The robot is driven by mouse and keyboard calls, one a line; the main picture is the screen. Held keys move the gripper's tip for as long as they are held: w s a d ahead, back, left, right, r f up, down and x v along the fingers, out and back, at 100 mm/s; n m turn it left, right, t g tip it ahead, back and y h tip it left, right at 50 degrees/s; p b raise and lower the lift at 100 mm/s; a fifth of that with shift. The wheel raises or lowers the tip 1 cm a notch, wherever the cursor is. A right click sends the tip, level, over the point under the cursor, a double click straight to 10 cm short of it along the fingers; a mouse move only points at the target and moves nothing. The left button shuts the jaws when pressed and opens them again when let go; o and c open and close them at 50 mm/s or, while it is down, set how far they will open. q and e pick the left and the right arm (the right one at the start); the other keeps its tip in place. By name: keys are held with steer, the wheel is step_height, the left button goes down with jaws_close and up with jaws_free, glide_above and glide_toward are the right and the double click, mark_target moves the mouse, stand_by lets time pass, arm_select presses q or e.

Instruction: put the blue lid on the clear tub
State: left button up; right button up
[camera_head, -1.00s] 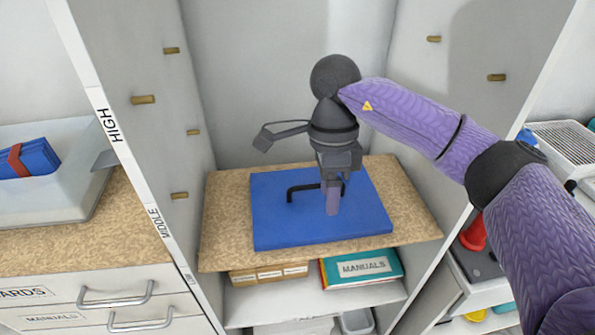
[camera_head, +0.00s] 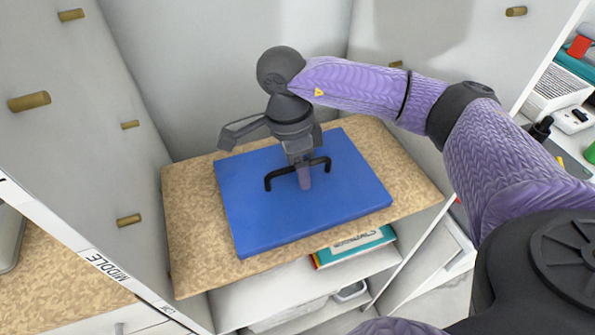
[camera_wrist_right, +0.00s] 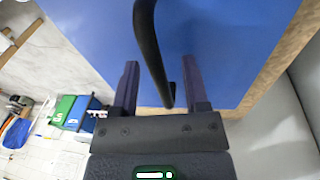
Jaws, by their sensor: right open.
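The blue lid (camera_head: 255,205) lies flat on the speckled tan shelf board, with a black bar handle (camera_head: 277,178) standing up from its middle. My right gripper (camera_head: 304,180) points down at the handle from above. In the right wrist view the gripper (camera_wrist_right: 160,65) is open, and the black handle (camera_wrist_right: 148,35) runs between its two fingers, with the blue lid (camera_wrist_right: 225,35) beyond. I cannot tell whether either finger touches the handle. At the left edge, a small part of a greyish container (camera_head: 9,238) shows, perhaps the clear tub. My left gripper is out of view.
The tan shelf board (camera_head: 190,225) sits between white side walls with wooden pegs (camera_head: 29,101). A teal manual (camera_head: 355,246) lies on the shelf below. An upright edge labelled MIDDLE (camera_head: 105,268) divides this bay from the counter at left.

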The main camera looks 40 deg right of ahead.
jaws_close()
stand_by(0.4)
